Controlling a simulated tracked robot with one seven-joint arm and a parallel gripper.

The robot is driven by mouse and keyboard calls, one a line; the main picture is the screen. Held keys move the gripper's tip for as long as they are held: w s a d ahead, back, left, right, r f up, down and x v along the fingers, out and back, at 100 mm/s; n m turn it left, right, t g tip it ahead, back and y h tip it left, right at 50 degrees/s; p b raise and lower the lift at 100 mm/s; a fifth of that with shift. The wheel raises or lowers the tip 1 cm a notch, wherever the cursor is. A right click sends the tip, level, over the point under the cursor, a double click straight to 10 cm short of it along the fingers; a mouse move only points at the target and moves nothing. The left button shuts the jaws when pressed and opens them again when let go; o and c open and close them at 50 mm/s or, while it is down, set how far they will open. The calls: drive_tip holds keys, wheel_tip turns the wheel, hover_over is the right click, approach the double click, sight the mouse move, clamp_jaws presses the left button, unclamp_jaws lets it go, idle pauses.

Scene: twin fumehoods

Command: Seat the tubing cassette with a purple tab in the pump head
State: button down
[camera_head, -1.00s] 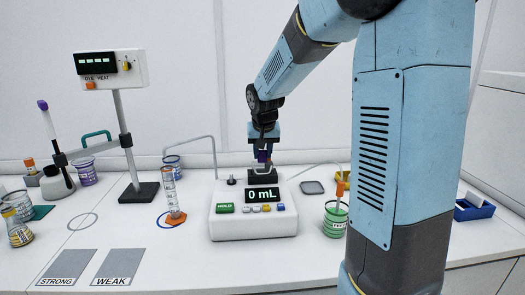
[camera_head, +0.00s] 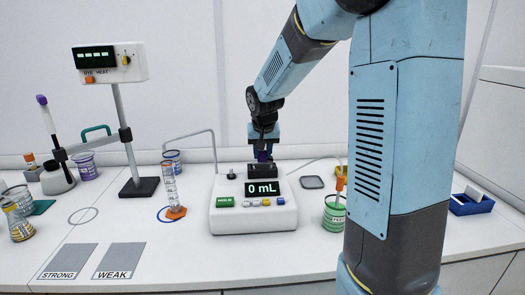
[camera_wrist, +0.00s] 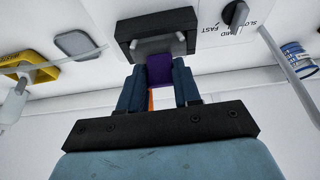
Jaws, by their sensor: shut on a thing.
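The pump (camera_head: 253,218) is a white box on the bench, its display reading 0 mL. Its black pump head (camera_head: 262,169) is on the top rear and also fills the upper middle of the wrist view (camera_wrist: 125,38). My gripper (camera_head: 264,149) is directly above the pump head. In the wrist view my gripper (camera_wrist: 160,82) is shut on the purple tab (camera_wrist: 160,70) of the tubing cassette. A pale grey part (camera_wrist: 158,45) beyond the tab shows at the pump head's opening. I cannot tell how deep the cassette sits.
A knob (camera_wrist: 236,14) is beside the pump head. Thin tubes (camera_head: 188,138) arch to the pump's left and right. A measuring cylinder (camera_head: 170,185) stands left, a green beaker (camera_head: 334,214) right. My upper arm blocks part of the right bench.

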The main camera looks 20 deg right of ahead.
drive_tip(key=shift+f, duration=0.1)
drive_tip(key=c, duration=0.7)
unclamp_jaws()
drive_tip(key=v, duration=1.3)
drive_tip(key=shift+s+r, duration=0.1)
drive_tip(key=shift+r, duration=0.25)
drive_tip(key=s+f, duration=0.1)
drive_tip(key=s, duration=0.8)
drive_tip(key=s+f+n, duration=0.1)
drive_tip(key=s, duration=0.7)
drive_tip(key=s+d+f+n+t+y, duration=0.1)
drive_tip(key=s, duration=0.8)
drive_tip(key=shift+s, duration=0.3)
